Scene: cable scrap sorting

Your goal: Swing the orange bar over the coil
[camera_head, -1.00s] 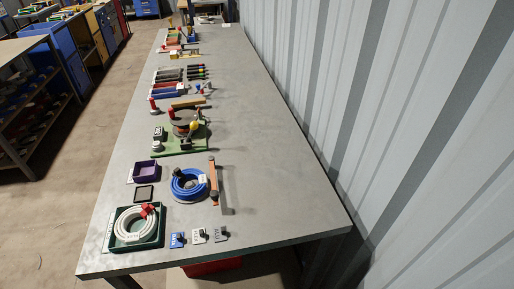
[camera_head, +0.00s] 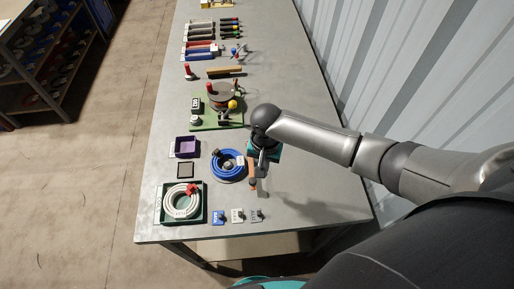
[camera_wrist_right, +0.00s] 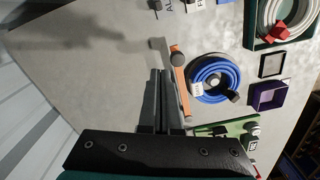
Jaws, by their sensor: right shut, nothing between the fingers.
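The blue coil (camera_head: 228,174) lies on the table with a dark knob at its rim and a white tag. It also shows in the right wrist view (camera_wrist_right: 196,75). The orange bar (camera_head: 253,183) stands beside the coil on its right, not over it; my gripper partly hides it. In the right wrist view the bar (camera_wrist_right: 181,85) runs alongside the coil, with a dark round knob near one end. My right gripper (camera_head: 261,171) is shut and empty, just to the right of the bar. In the wrist view its fingers (camera_wrist_right: 160,74) are together beside the bar; contact cannot be told.
A green tray (camera_head: 204,217) with a white coil and red clip sits front left. A purple bin (camera_head: 186,147) and a green board (camera_head: 204,127) lie beyond. Small label blocks (camera_head: 237,215) stand at the front. The table's right side is clear up to the corrugated wall.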

